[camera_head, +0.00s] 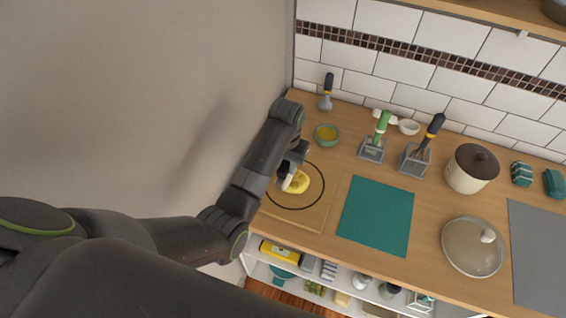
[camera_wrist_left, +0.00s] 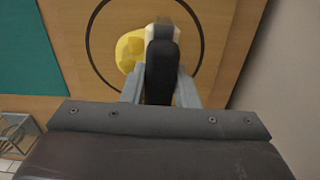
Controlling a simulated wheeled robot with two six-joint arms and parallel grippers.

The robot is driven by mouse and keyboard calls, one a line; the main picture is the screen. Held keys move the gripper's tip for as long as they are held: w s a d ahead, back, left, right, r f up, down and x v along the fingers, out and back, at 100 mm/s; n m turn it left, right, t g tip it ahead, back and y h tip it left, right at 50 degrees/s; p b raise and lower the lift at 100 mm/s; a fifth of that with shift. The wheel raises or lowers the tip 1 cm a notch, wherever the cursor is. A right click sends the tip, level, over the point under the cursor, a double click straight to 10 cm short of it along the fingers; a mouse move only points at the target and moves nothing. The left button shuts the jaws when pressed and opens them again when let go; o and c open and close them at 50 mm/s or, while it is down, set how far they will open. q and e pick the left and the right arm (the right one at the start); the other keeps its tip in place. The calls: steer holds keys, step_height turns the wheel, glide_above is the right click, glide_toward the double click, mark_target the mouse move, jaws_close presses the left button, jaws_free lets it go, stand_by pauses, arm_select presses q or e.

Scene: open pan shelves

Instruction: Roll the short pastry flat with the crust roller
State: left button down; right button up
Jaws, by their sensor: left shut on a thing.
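The short pastry (camera_head: 299,183) is a yellow, uneven piece inside the black circle drawn on a wooden board (camera_head: 284,222). It also shows in the left wrist view (camera_wrist_left: 128,48), partly hidden by the tool. My left gripper (camera_head: 291,167) is over the left part of the pastry. In the left wrist view its fingers (camera_wrist_left: 161,88) are shut on the crust roller (camera_wrist_left: 162,65), by its dark handle. The roller's pale head is at the pastry; I cannot tell whether it touches. My right gripper is out of view.
A teal mat (camera_head: 376,215) lies right of the board. Behind are a green bowl (camera_head: 327,135) and two grey holders (camera_head: 371,150) (camera_head: 413,162) with tools. A cream pot (camera_head: 468,172) and a glass lid (camera_head: 473,250) stand right. A wall rises left; shelves lie below the counter.

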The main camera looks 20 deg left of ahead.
arm_select(q)
steer(key=shift+s+d, duration=0.1)
steer(key=shift+d, duration=0.55)
steer(key=shift+d, duration=0.1)
steer(key=shift+s+d, duration=0.1)
steer(key=shift+d, duration=0.8)
steer(key=shift+d, duration=0.1)
steer(key=shift+d, duration=0.9)
steer(key=shift+r, duration=1)
